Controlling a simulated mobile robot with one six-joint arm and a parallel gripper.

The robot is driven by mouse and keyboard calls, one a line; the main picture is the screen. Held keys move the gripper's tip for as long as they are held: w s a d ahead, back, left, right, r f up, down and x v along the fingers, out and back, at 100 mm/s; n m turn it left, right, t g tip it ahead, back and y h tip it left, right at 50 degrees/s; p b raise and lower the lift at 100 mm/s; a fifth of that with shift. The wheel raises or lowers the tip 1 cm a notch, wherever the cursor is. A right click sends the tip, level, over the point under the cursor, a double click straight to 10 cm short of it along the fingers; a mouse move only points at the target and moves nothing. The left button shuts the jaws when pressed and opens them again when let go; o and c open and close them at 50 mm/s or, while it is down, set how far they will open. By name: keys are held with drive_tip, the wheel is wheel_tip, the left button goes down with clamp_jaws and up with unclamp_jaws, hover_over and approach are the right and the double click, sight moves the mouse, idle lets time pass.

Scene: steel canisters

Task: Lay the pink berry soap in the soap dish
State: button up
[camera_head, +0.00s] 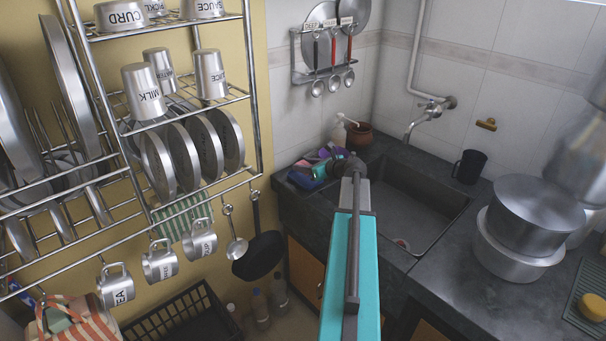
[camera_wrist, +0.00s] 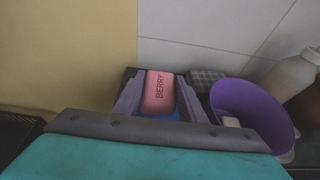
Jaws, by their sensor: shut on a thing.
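The pink soap (camera_wrist: 159,92), lettered BERRY, is between the two fingers of my gripper (camera_wrist: 160,98) in the wrist view. The gripper is shut on it. A blue thing (camera_wrist: 170,117) shows just below the soap, mostly hidden; it may be the soap dish. I cannot tell whether the soap touches it. In the head view my gripper (camera_head: 330,172) is at the back left of the counter, by the sink corner. A blue thing (camera_head: 302,181) lies beside it there; the soap is too small to make out surely.
A purple bowl (camera_wrist: 254,104) stands close right of my gripper, with a grey checked block (camera_wrist: 205,78) behind it. A white bottle (camera_wrist: 289,76) and a brown pot (camera_head: 360,136) are nearby. The sink (camera_head: 405,200) is right; the rack (camera_head: 190,100) is left. The wall is close behind.

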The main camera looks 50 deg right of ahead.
sight(305, 178)
drive_tip(key=shift+w+d, duration=0.2)
drive_tip(key=shift+w+d+f, duration=0.1)
drive_tip(key=shift+f, duration=0.1)
drive_tip(key=shift+f+p, duration=0.3)
drive_tip(key=shift+f, duration=1.3)
drive_tip(key=shift+f, duration=0.1)
drive_tip(key=o, duration=0.8)
drive_tip(key=shift+s, duration=0.2)
drive_tip(key=b+v, duration=0.1)
drive_tip(key=v, duration=1)
drive_tip(key=shift+s+r, duration=0.25)
drive_tip(key=shift+s, duration=0.1)
